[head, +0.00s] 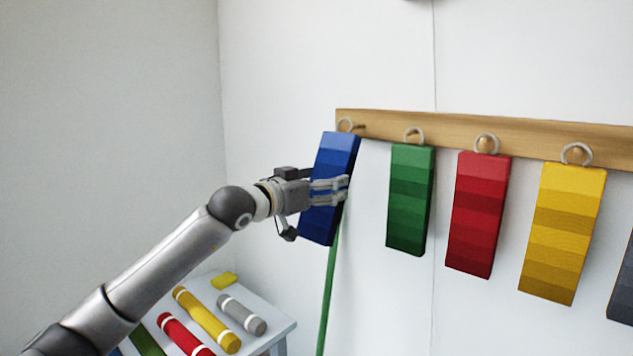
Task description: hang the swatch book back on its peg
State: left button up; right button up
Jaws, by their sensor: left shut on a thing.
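My left gripper (345,188) is shut on the blue swatch book (331,160), its fingers across the book's middle. The book hangs slightly tilted at the left end of the wooden peg rail (382,124). My right gripper is not in view.
Green (410,200), red (477,215) and yellow (562,235) swatch books hang from pegs to the right, with a grey one (625,285) at the edge. A small table (278,328) with colored rolls stands below. A green pole (328,290) shows under the blue book.

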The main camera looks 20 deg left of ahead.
pick_arm(q)
jog(key=shift+p+x, duration=0.85)
jog(key=shift+x, duration=0.7)
jog(key=shift+w+d+f+b, duration=0.25)
jog(key=shift+w+f+b, duration=0.25)
jog(key=shift+w, duration=0.1)
